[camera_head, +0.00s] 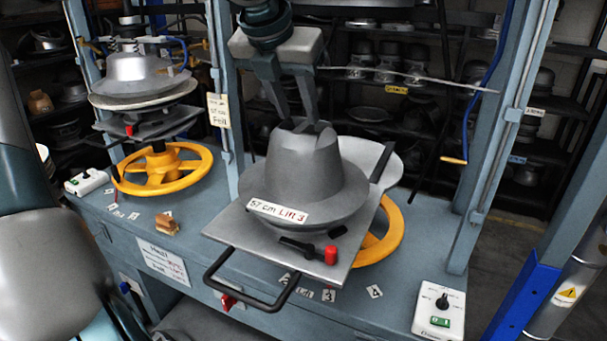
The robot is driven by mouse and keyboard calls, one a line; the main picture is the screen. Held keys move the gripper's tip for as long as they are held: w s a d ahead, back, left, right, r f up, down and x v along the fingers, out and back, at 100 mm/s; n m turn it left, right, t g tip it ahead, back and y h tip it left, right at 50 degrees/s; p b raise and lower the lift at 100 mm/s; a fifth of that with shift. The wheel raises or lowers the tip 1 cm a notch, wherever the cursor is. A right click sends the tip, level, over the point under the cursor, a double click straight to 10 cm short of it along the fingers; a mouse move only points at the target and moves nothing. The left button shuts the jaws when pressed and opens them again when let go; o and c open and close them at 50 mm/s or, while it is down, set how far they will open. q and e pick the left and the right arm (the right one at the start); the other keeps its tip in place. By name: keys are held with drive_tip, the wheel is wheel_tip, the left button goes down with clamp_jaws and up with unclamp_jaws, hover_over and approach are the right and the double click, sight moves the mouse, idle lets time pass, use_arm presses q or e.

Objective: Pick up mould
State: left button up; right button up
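The mould (304,170) is a grey metal hat shape with a wide brim and a creased crown. It stands upright on the metal plate (336,262) of the right-hand press, with a label reading "57 cm Lift 3" in front. My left gripper (303,122) comes down from the top of the picture. Its two fingers are apart, with the tips at the top of the crown. The crown partly hides the tips, so I cannot tell whether they grip it. My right gripper is not in view.
The plate has a front handle (250,304) and a red-tipped lever (331,255). A yellow handwheel (391,232) sits below it. Another press with a hat mould (140,74) stands at left. Blue-grey posts (500,130) flank the press. A control box (439,312) sits at front right.

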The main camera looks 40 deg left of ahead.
sight(303, 126)
use_arm(q)
drive_tip(key=shift+w+a+f+p, duration=0.4)
drive_tip(key=shift+w+f+p, duration=0.2)
drive_tip(key=shift+p, duration=0.45)
drive_tip(key=shift+p+x, duration=0.55)
drive_tip(key=shift+x, duration=0.55)
drive_tip(key=shift+w+a+f, duration=0.2)
drive_tip(key=shift+w+f, duration=0.1)
drive_tip(key=shift+f, duration=0.25)
clamp_jaws()
